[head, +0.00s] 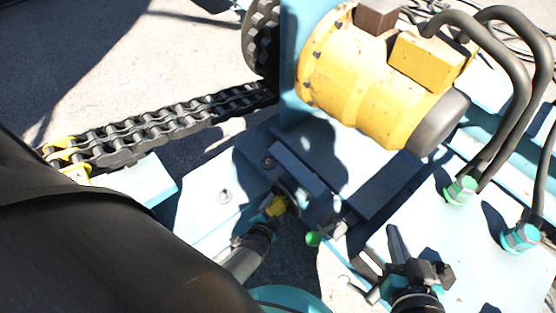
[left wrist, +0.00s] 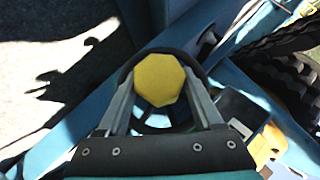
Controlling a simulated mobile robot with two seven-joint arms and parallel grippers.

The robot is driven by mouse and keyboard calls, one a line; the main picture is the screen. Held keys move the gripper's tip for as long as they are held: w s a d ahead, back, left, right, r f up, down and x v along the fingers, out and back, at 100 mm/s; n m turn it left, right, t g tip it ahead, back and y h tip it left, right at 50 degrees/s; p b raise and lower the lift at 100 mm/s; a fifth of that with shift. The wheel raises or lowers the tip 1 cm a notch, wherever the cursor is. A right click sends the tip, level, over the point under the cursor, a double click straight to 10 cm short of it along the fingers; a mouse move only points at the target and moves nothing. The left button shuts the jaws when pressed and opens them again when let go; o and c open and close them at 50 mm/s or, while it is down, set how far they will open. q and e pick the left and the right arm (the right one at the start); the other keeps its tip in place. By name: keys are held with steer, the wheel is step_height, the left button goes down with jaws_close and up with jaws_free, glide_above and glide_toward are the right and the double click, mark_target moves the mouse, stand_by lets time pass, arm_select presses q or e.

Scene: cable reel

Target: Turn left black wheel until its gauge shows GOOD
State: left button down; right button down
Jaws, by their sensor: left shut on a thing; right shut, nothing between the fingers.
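The black wheel with a yellow octagonal hub (left wrist: 158,80) fills the middle of the left wrist view. My left gripper (left wrist: 160,92) has one finger on each side of the hub and is shut on the wheel. In the head view the yellow hub (head: 277,206) shows small below the blue frame, with my left gripper (head: 266,226) against it; the wheel's rim is mostly in shadow. My right gripper (head: 395,243) is shut and empty over the pale blue deck at the lower right. I can make out no readable gauge face in either view.
A yellow motor (head: 365,75) stands on the blue frame at the top. A heavy chain (head: 170,125) runs left from a sprocket. A green knob (head: 313,239) sits right of the wheel. Thick black hoses (head: 515,90) and capped fittings (head: 460,190) stand at the right.

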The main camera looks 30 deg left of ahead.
arm_select(q)
steer(key=shift+d, duration=0.1)
stand_by(0.4)
steer(key=shift+c, duration=0.3)
jaws_free()
steer(key=shift+s+r, duration=0.1)
